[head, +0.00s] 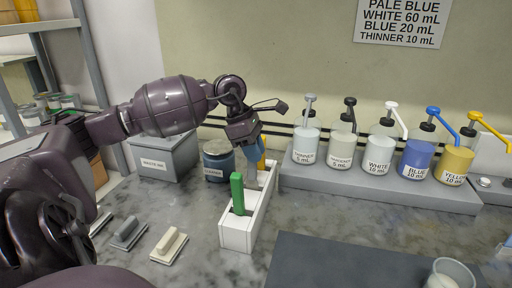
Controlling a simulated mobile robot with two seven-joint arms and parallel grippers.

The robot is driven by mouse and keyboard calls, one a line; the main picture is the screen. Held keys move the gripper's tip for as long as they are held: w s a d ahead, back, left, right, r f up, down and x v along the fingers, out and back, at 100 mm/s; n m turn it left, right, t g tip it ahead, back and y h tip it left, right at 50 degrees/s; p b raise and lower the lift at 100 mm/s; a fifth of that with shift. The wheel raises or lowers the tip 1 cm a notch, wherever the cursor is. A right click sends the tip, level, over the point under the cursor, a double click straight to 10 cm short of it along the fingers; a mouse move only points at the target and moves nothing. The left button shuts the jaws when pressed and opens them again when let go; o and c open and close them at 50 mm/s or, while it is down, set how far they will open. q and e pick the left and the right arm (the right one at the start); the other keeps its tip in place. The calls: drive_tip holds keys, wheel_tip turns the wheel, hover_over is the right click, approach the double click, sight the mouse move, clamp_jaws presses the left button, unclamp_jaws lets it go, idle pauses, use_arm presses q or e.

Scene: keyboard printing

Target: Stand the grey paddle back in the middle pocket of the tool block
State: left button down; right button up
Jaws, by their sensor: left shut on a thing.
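The white tool block (236,236) stands on the bench in the middle of the head view. A green-handled tool (238,194) stands in its near pocket, and a yellow-handled tool (261,161) shows at its far end. My left gripper (250,142) is above the block, shut on the grey paddle (251,158). The paddle hangs down between the green and yellow tools. Its lower end is partly hidden by the block and the green tool, so I cannot tell how deep it sits in the middle pocket. My right gripper is not in view.
Pump bottles (380,154) stand on a grey riser (350,185) right of the block. A lidded can (217,162) and a waste-ink box (165,155) stand behind left. Small squeegees (169,245) lie at front left. A dark mat (340,265) and a cup (450,275) are at front right.

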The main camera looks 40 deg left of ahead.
use_arm(q)
drive_tip(key=shift+f, duration=0.15)
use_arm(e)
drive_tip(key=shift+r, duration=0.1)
use_arm(q)
drive_tip(key=c, duration=0.9)
unclamp_jaws()
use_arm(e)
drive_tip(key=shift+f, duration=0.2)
use_arm(q)
drive_tip(key=shift+p+v, duration=0.9)
drive_tip(key=shift+v, duration=1.2)
drive_tip(key=shift+p+v, duration=1.15)
drive_tip(key=shift+v, duration=1.3)
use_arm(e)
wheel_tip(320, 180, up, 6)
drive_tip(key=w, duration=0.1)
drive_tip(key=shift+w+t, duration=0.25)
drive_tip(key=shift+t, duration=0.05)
